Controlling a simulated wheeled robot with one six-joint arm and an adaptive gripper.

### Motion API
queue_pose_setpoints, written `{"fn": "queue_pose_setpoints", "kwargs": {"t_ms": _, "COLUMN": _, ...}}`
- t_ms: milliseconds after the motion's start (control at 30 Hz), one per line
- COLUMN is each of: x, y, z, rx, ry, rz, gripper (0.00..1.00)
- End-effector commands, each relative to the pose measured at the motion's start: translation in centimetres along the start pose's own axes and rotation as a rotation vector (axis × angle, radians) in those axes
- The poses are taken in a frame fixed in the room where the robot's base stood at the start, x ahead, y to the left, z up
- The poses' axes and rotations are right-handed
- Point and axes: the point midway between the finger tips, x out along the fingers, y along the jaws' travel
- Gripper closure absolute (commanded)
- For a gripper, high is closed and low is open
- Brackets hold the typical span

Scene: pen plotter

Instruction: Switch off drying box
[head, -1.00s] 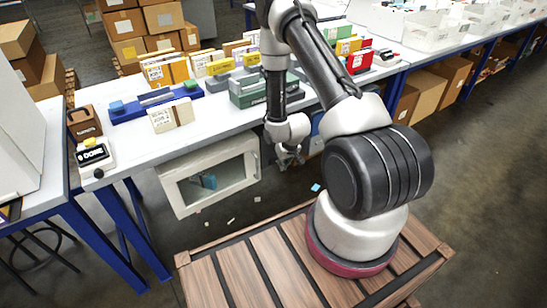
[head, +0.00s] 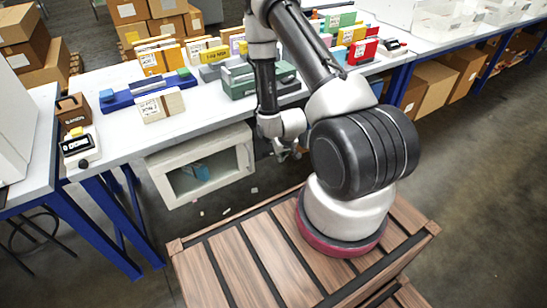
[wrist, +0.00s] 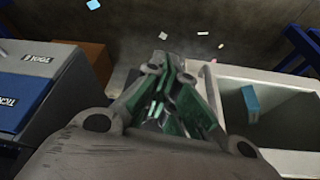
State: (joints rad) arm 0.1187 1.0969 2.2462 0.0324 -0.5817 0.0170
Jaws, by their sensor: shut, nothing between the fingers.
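A white box with a framed glass window (head: 160,178), which looks like the drying box, sits under the table at the centre left in the head view. A blue item shows behind its window. My gripper (head: 288,152) is just right of the box's right side, below table height, shut and empty. In the wrist view my gripper (wrist: 165,95) has its green-sided fingers together. The white box (wrist: 285,78) lies just right of them, with a pale bar (wrist: 212,95) at its near edge. I cannot make out a switch on the box, nor whether the fingers touch it.
In the wrist view a grey box and a blue box (wrist: 20,98) with labels stand close on the left. Small scraps (wrist: 176,8) lie on the floor. The table (head: 115,143) above carries folders, a blue tool and a labelled device (head: 80,146).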

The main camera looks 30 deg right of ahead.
Motion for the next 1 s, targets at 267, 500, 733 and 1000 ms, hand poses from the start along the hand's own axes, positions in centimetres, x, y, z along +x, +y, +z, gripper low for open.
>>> {"fn": "queue_pose_setpoints", "kwargs": {"t_ms": 267, "x": 5.4, "y": 0.0, "z": 0.1, "rx": 0.0, "ry": -0.001, "rz": 0.0, "gripper": 1.0}}
{"fn": "queue_pose_setpoints", "kwargs": {"t_ms": 500, "x": 9.6, "y": 0.0, "z": -1.0, "rx": 0.001, "ry": 0.005, "rz": 0.0, "gripper": 1.0}}
{"fn": "queue_pose_setpoints", "kwargs": {"t_ms": 733, "x": 10.5, "y": 0.0, "z": -3.3, "rx": 0.001, "ry": 0.001, "rz": 0.0, "gripper": 1.0}}
{"fn": "queue_pose_setpoints", "kwargs": {"t_ms": 1000, "x": 10.6, "y": 0.0, "z": -3.7, "rx": 0.0, "ry": 0.0, "rz": 0.0, "gripper": 1.0}}
